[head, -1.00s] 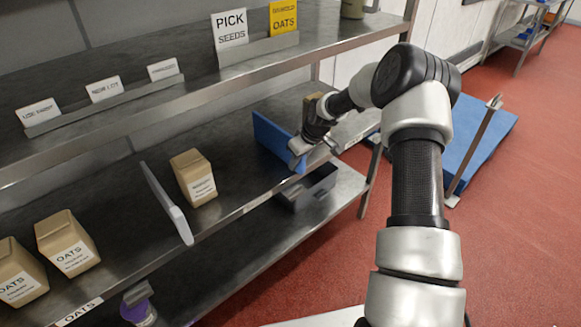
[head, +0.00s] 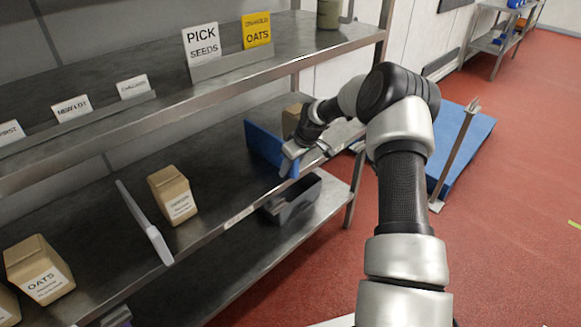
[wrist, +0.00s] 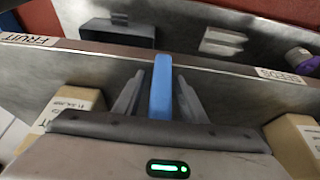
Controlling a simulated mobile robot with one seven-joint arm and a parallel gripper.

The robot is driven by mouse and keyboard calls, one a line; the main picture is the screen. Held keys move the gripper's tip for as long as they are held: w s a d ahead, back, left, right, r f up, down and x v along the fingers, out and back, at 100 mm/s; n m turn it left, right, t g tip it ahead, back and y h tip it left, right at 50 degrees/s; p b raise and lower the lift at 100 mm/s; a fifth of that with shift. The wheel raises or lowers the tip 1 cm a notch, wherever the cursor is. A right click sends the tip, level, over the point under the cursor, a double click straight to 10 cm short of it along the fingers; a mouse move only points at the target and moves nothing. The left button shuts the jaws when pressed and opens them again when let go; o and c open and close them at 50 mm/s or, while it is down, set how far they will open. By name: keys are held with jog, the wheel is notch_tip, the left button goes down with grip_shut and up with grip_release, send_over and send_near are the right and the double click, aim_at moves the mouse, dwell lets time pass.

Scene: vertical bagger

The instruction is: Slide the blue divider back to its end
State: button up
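The blue divider (head: 268,150) is an upright panel standing crosswise on the middle shelf (head: 225,170), towards the shelf's right end. My gripper (head: 290,152) is at its front edge. The contact at the fingertips is hard to make out. The divider's lower rear part is hidden in the wrist view.
A brown box (head: 291,120) stands just right of the divider, partly hidden by my gripper. A white divider (head: 143,222) and another brown box (head: 173,195) stand to the left, with bare shelf between that box and the blue divider. A grey bin (head: 292,200) sits below.

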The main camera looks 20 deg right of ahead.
jog(key=p+v, duration=0.2)
jog(key=v, duration=1.5)
jog(key=shift+r, duration=0.2)
